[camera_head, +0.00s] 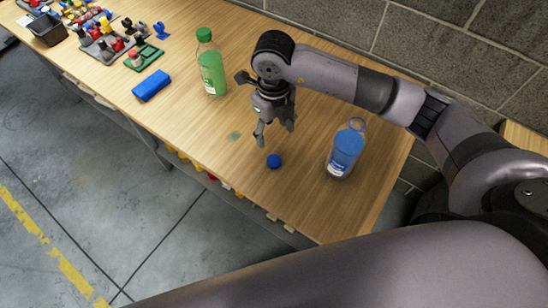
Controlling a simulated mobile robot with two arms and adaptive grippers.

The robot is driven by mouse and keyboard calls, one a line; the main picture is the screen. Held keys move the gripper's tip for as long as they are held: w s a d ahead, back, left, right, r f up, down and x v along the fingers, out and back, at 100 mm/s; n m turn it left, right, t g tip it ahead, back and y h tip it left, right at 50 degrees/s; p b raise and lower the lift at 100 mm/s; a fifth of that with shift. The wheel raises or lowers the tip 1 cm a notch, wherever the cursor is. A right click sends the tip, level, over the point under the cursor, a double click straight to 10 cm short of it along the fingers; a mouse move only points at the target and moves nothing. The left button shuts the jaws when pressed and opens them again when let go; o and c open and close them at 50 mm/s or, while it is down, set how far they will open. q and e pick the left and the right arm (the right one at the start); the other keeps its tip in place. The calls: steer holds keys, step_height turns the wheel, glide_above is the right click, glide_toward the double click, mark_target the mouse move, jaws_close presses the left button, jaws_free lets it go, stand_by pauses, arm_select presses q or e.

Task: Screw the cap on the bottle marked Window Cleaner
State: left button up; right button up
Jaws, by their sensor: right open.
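A clear bottle of blue liquid (345,152) stands on the wooden table at the right, its neck bare, with a blue label too small to read. A small blue cap (274,161) lies on the table to its left, apart from it. My right gripper (275,137) is open and points down, its fingertips just above and behind the cap in the picture. Nothing shows between the fingers. My left gripper is out of view.
A green bottle with a green cap (211,68) stands left of my right gripper. A blue block (151,85) lies farther left. Trays of coloured parts (100,44) and a dark bin (47,30) fill the far left. A brick wall (420,38) backs the table (190,118).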

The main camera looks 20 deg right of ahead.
steer(key=p, duration=0.1)
glide_above(273, 159)
step_height(273, 159, down, 6)
steer(key=shift+d+f, duration=0.1)
steer(key=shift+f, duration=0.45)
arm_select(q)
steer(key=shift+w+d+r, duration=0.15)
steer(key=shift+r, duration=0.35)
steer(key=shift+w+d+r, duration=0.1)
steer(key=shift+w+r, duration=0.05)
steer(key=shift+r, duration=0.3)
arm_select(e)
steer(key=shift+f, duration=0.15)
steer(key=shift+f+p, duration=0.5)
steer(key=shift+p, duration=0.2)
step_height(273, 159, down, 4)
steer(key=shift+r+p, duration=0.2)
steer(key=shift+p, duration=0.35)
steer(key=shift+f, duration=0.3)
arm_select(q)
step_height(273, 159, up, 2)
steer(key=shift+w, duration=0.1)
arm_select(e)
steer(key=c, duration=0.8)
